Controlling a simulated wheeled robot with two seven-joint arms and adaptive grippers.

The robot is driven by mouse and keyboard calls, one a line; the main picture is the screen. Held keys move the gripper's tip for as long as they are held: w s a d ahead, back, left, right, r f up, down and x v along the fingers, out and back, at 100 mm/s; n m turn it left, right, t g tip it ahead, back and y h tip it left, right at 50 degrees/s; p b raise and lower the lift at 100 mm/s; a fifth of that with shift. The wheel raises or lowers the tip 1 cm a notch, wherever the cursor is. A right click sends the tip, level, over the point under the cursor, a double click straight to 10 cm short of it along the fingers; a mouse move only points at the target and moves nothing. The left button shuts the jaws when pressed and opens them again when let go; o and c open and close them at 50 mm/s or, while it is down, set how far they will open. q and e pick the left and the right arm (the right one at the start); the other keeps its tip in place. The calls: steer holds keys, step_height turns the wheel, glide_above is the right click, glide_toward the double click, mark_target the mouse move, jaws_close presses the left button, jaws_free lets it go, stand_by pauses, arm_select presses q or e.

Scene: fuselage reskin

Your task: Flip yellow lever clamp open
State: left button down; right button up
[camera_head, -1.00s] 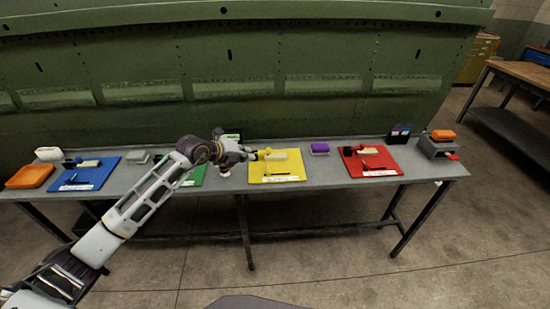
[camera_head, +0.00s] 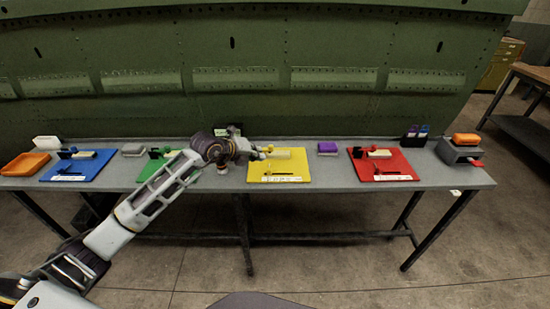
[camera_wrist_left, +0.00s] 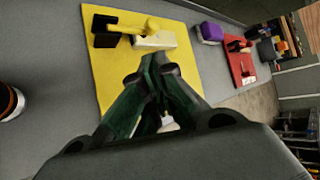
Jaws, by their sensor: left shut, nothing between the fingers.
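The yellow board (camera_head: 259,177) lies on the grey table, with a pale block (camera_head: 285,154) and a small dark tool on it. In the left wrist view, a black clamp base (camera_wrist_left: 104,30) with a yellow lever (camera_wrist_left: 133,28) stands on the yellow board (camera_wrist_left: 112,72), beside the pale block (camera_wrist_left: 158,41). The lever lies roughly level and its knob reaches over the block. My left gripper (camera_head: 260,154) is at the left edge of the yellow board, close to the clamp and partly hiding it. Its fingers (camera_wrist_left: 158,66) are shut and empty. Contact with the lever is not clear. My right gripper is out of view.
Blue (camera_head: 92,168), green (camera_head: 150,172) and red (camera_head: 400,165) boards with similar clamps share the table. A purple block (camera_head: 327,147) sits between yellow and red. An orange tray (camera_head: 24,165) is far left. The green fuselage panel (camera_head: 250,60) stands behind the table.

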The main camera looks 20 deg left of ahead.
mark_target(279, 156)
arm_select(q)
steer(key=shift+r, duration=0.1)
steer(key=shift+x, duration=5.05)
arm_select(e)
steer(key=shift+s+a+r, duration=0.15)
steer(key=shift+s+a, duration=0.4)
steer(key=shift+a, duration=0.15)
arm_select(q)
steer(key=shift+s+r+h, duration=0.1)
steer(key=shift+r+h, duration=0.2)
steer(key=shift+h, duration=0.1)
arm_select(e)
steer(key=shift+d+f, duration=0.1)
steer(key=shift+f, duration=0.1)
